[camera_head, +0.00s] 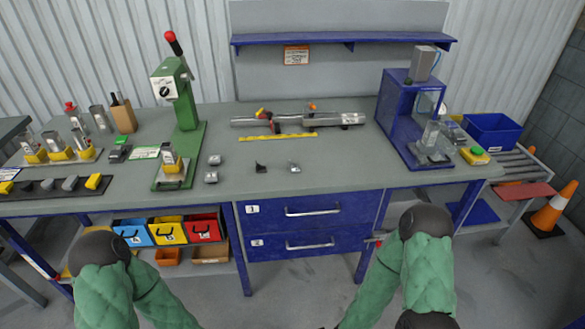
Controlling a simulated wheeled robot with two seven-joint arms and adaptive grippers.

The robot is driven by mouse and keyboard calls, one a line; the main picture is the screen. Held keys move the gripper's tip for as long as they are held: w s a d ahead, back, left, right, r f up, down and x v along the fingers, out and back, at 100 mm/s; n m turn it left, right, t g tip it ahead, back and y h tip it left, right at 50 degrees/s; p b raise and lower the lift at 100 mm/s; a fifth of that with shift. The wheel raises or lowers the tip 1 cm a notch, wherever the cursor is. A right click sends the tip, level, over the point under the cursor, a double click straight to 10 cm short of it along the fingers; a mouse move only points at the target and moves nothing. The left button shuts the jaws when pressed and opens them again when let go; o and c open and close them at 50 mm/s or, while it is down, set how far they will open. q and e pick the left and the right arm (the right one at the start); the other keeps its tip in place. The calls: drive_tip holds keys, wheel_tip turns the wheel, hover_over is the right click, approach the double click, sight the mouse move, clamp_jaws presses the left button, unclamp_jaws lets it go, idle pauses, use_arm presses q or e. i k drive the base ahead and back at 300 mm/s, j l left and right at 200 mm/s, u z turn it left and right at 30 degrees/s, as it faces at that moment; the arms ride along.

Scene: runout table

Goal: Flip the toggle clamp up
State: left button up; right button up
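A long metal bar fixture (330,121) lies on the grey bench at the back middle. A small red-handled part (277,124) at its left half looks like the toggle clamp, but it is too small to tell whether its handle is up or down. A yellow strip (278,137) lies just in front of it. My two arms in green sleeves show at the bottom left and bottom right, in front of the bench and well apart from the fixture. No fingers of either gripper can be made out.
A green press (187,140) with a red-knobbed lever stands left of the fixture, and a blue machine (397,115) stands right. Small metal parts (294,166) lie on the front of the bench (330,165). Drawers (312,212) are below. A blue shelf (340,41) hangs behind.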

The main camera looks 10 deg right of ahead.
sight(311, 105)
drive_tip(key=i+l, duration=0.15)
drive_tip(key=l, duration=0.2)
drive_tip(key=i+l, duration=0.1)
drive_tip(key=l, duration=0.2)
drive_tip(key=i+l, duration=0.15)
drive_tip(key=l, duration=0.2)
drive_tip(key=i+l, duration=0.1)
drive_tip(key=l, duration=0.25)
drive_tip(key=i+l+u, duration=0.1)
drive_tip(key=l, duration=0.25)
drive_tip(key=u, duration=1.15)
